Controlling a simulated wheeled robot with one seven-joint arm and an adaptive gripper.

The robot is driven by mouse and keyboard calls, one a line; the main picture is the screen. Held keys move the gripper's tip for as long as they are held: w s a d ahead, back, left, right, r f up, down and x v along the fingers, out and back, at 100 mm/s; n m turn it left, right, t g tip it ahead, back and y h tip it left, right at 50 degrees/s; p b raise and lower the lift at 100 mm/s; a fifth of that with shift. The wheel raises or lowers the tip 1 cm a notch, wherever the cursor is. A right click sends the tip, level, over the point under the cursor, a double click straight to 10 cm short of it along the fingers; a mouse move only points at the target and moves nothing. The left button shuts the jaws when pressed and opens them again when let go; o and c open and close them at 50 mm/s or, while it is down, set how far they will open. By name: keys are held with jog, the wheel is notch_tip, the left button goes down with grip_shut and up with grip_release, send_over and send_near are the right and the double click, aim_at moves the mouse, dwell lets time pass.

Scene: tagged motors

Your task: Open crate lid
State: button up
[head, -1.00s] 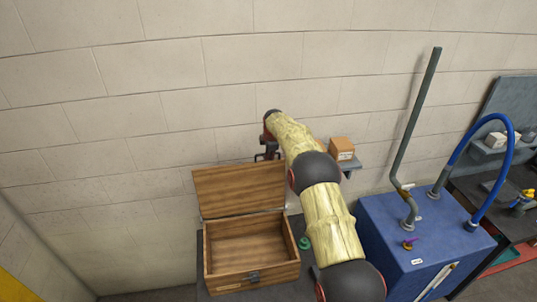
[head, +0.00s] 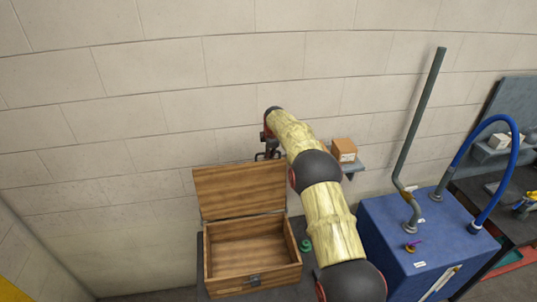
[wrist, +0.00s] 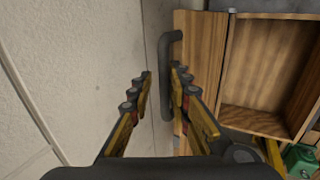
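The wooden crate (head: 253,274) stands open on a dark surface, and its inside looks empty. Its lid (head: 238,190) is tilted up and back toward the wall. In the wrist view, the lid (wrist: 196,50) and the open crate (wrist: 262,122) show on the right. My gripper (head: 266,154) is at the upper right corner of the lid in the head view. In the wrist view, the fingers of my gripper (wrist: 160,84) are apart. A dark grey bent handle (wrist: 165,70) at the lid's edge shows between and beyond them; I cannot tell whether they touch it.
A block wall (head: 150,120) is close behind the lid. A small cardboard box (head: 344,150) sits on a shelf to the right of my arm. A blue unit (head: 395,235) with pipes stands further right. A green object (head: 305,246) lies beside the crate.

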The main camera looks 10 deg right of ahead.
jog(key=shift+o, duration=0.8)
jog(key=shift+s+f, duration=0.1)
jog(key=shift+f, duration=0.1)
jog(key=shift+s, duration=0.1)
jog(key=v, duration=1.2)
